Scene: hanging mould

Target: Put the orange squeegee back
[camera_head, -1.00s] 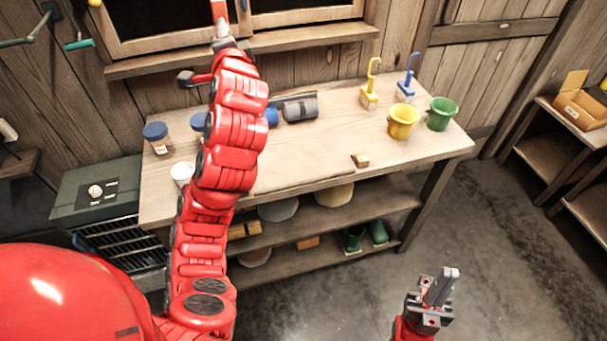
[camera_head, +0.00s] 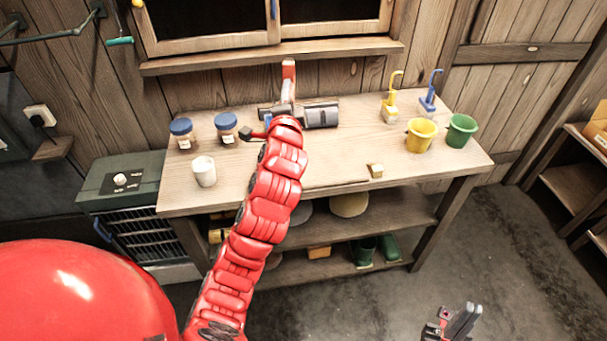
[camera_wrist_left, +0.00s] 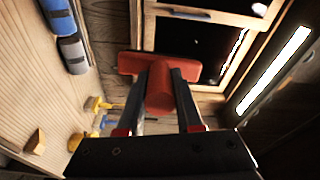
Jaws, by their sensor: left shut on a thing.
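The orange squeegee (camera_wrist_left: 158,78) is in my left gripper in the left wrist view, its handle between the fingers and its crossbar beyond the tips. In the head view, part of the squeegee (camera_head: 289,70) shows above my left gripper (camera_head: 287,96), below the window sill and in front of the back wall. My left gripper (camera_wrist_left: 158,100) is shut on the handle. A green squeegee (camera_head: 119,41) hangs on the wall at the upper left. My right gripper (camera_head: 464,320) is low at the right over the floor, its fingers close together and empty.
The bench (camera_head: 330,178) holds two blue-lidded jars (camera_head: 182,133), a white cup (camera_head: 204,172), a grey roll (camera_head: 320,114), yellow (camera_head: 421,135) and green (camera_head: 461,131) buckets, brushes and a small block (camera_head: 375,170). The window sill (camera_head: 270,58) juts out above. A wall rail (camera_head: 50,29) is at upper left.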

